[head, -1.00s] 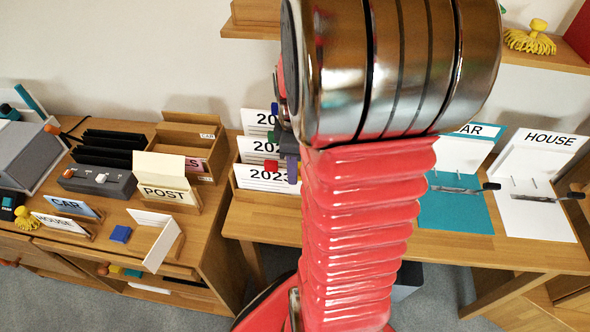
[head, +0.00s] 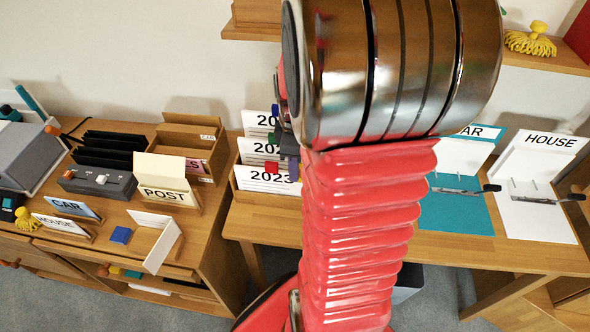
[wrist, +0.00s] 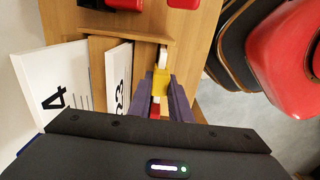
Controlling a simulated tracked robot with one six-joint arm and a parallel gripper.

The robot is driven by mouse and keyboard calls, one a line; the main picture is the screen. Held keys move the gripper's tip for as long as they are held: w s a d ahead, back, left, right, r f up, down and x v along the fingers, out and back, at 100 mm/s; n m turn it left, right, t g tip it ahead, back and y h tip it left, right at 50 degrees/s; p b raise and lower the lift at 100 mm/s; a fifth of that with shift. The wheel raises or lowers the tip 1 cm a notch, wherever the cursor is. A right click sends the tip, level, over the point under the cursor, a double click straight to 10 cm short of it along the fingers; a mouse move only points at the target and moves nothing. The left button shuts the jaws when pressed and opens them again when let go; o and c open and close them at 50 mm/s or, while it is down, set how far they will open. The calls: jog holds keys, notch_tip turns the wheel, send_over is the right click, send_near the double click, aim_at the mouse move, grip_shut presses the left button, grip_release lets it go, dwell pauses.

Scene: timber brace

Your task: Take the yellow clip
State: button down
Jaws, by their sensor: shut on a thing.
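The yellow clip (wrist: 160,82) shows in the wrist view between the two purple fingers of my gripper (wrist: 163,95). The fingers are shut on it, beside the edge of a white card folder (wrist: 117,80). A white piece (wrist: 163,57) sits just beyond the yellow clip, and a red piece (wrist: 155,112) shows nearer the camera between the fingers. In the head view my gripper (head: 292,160) is partly hidden behind my arm, at the right edge of the year folders (head: 268,180). The yellow clip cannot be made out there.
Blue, green and red clips (head: 271,167) sit by the year folders, close to my gripper. Teal CAR (head: 455,210) and white HOUSE (head: 535,215) boards lie to the right.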

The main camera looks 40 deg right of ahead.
jog(key=shift+r, duration=0.15)
notch_tip(320, 180, up, 10)
jog(key=shift+f, duration=0.1)
dwell(0.3)
jog(key=shift+s, duration=0.15)
dwell(0.4)
